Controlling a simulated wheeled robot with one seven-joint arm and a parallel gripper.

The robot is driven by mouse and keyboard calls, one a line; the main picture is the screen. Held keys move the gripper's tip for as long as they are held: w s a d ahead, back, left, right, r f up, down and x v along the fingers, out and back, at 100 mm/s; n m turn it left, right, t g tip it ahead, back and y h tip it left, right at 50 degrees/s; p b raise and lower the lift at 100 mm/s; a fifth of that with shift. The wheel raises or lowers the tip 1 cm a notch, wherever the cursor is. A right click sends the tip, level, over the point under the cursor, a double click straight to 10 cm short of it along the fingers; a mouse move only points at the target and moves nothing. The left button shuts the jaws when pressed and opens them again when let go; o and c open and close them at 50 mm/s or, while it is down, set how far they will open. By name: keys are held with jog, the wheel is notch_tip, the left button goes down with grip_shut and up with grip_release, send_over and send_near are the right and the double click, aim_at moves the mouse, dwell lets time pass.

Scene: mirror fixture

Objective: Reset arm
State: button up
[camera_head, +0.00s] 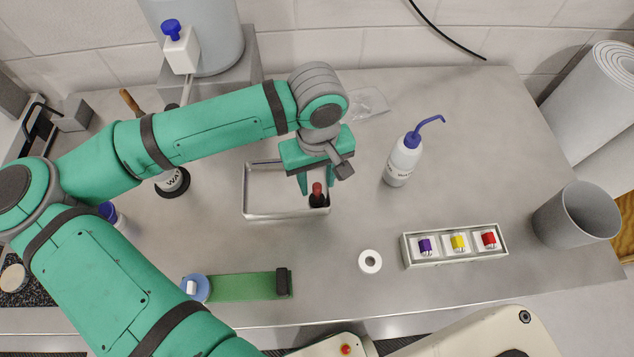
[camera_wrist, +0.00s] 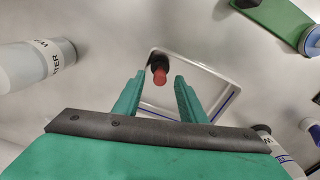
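My gripper (camera_head: 312,188) is over the right part of a shallow metal tray (camera_head: 262,214). Its two green fingers are spread apart in the wrist view (camera_wrist: 160,76), with nothing clasped between them. A small dark bottle with a red top (camera_head: 317,190) is at the tray's right end, just below the fingers. It also shows beyond the fingertips in the wrist view (camera_wrist: 159,72). My green arm reaches across from the left and hides part of the bench behind it.
A wash bottle (camera_head: 402,164) with a blue spout stands right of the tray. A holder (camera_head: 454,259) with purple, yellow and red pieces, a white ring (camera_head: 370,261) and a green strip (camera_head: 240,287) lie nearer. A grey bin (camera_head: 574,218) stands at the right edge.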

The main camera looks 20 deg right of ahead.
notch_tip(320, 180, up, 9)
jog(key=shift+f, duration=0.2)
dwell(0.3)
